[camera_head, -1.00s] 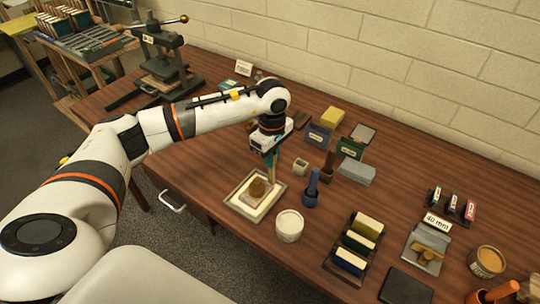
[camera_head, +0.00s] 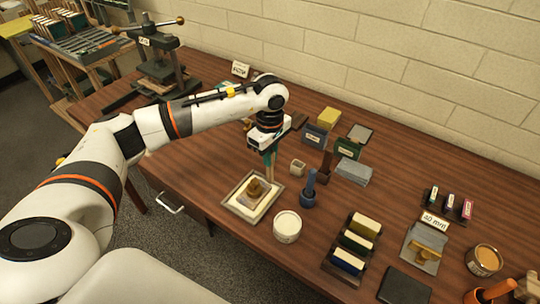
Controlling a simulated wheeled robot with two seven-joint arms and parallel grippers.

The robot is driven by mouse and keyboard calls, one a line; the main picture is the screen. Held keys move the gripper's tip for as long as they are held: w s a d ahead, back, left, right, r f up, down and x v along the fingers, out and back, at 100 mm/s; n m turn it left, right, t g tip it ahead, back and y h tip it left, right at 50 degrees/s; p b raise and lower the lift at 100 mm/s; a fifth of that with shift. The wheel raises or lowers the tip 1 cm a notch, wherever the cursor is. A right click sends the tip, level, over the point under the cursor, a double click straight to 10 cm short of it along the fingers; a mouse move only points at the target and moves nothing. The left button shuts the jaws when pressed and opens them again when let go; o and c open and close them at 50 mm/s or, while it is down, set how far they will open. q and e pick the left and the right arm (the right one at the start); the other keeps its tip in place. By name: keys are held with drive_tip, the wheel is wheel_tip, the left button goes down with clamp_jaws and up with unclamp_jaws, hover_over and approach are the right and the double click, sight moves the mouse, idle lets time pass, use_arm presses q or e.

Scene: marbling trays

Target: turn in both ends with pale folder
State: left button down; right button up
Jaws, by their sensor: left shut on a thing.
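My left gripper (camera_head: 270,164) is over the table, just above the back right side of a shallow grey-framed tray (camera_head: 233,208). Its teal fingers are shut on a thin, pale upright piece (camera_head: 274,174), which looks like the pale folder. The fingers hide most of it, and I cannot tell whether its lower end touches anything. In the tray lies a pale sheet or block with a brown knobbed weight (camera_head: 255,188) on it. The two ends to turn in are too small to make out. My right gripper is not in view.
A white tub (camera_head: 287,226), a blue-handled tool in a holder (camera_head: 309,190) and a small pale cup (camera_head: 297,167) stand close right of the tray. A block rack (camera_head: 353,243) is farther right. A press (camera_head: 162,65) stands at the back left. Table left of the tray is clear.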

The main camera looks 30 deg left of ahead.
use_arm(q)
wheel_tip(320, 180, up, 6)
drive_tip(key=shift+f+p, duration=0.15)
drive_tip(key=shift+p, duration=1)
